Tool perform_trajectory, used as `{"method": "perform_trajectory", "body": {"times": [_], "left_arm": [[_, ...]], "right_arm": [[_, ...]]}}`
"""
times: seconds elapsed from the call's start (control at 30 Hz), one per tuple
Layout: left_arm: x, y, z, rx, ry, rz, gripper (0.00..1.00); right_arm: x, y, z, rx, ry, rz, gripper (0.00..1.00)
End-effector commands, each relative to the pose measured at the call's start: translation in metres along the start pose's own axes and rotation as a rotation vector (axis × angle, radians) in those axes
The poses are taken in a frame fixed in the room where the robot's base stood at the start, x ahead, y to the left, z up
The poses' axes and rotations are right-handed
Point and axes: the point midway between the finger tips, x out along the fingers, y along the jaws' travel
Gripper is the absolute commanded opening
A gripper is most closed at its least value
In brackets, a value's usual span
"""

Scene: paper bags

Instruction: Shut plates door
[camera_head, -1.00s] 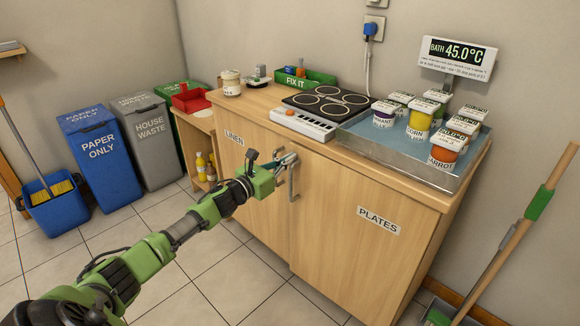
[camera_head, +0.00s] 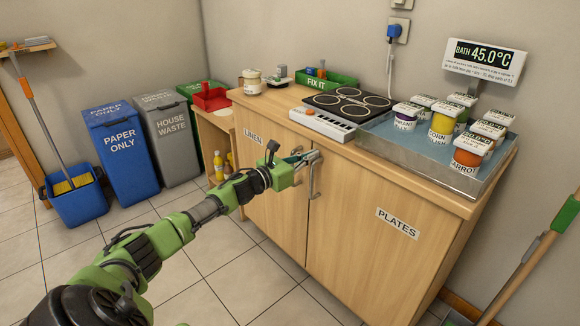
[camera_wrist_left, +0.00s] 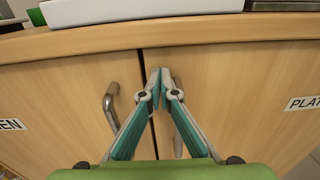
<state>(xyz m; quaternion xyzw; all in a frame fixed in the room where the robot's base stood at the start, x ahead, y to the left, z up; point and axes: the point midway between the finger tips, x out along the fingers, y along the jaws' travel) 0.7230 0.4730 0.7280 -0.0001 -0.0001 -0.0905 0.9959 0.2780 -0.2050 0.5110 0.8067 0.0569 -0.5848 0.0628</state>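The plates door (camera_head: 365,250) is the right wooden door of the cabinet, with a PLATES label. It looks flush with the cabinet front and the linen door (camera_head: 262,190). Its metal handle (camera_head: 315,178) is by the seam between the doors. My left gripper (camera_head: 312,156) is at the top of this handle. In the left wrist view, the fingertips (camera_wrist_left: 161,74) meet in front of the door edge by the seam. The right finger partly hides the plates handle (camera_wrist_left: 178,146); contact with the door is unclear. My right gripper is not in view.
The cabinet top holds a hot plate (camera_head: 345,108), a metal tray (camera_head: 400,150) with several labelled tubs, a green FIX IT box (camera_head: 325,80) and a jar (camera_head: 252,82). Bins (camera_head: 122,150) stand left. A broom (camera_head: 530,260) is at right. The floor before the cabinet is clear.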

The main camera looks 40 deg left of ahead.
Motion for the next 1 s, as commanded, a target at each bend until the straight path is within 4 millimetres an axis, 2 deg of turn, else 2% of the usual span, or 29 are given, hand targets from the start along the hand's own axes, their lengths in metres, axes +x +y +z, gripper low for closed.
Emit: {"method": "perform_trajectory", "body": {"times": [0.03, 0.7, 1.0], "left_arm": [[-0.004, 0.003, 0.007, -0.001, -0.010, 0.006, 0.00], [-0.096, 0.000, 0.001, 0.003, 0.001, -0.002, 0.00], [-0.120, 0.000, 0.002, 0.002, -0.002, -0.003, 0.00]], "right_arm": [[0.000, 0.000, 0.000, 0.000, 0.000, 0.000, 0.40], [0.000, 0.000, 0.000, 0.000, 0.000, 0.000, 0.40], [0.000, 0.000, 0.000, 0.000, 0.000, 0.000, 0.40]]}}
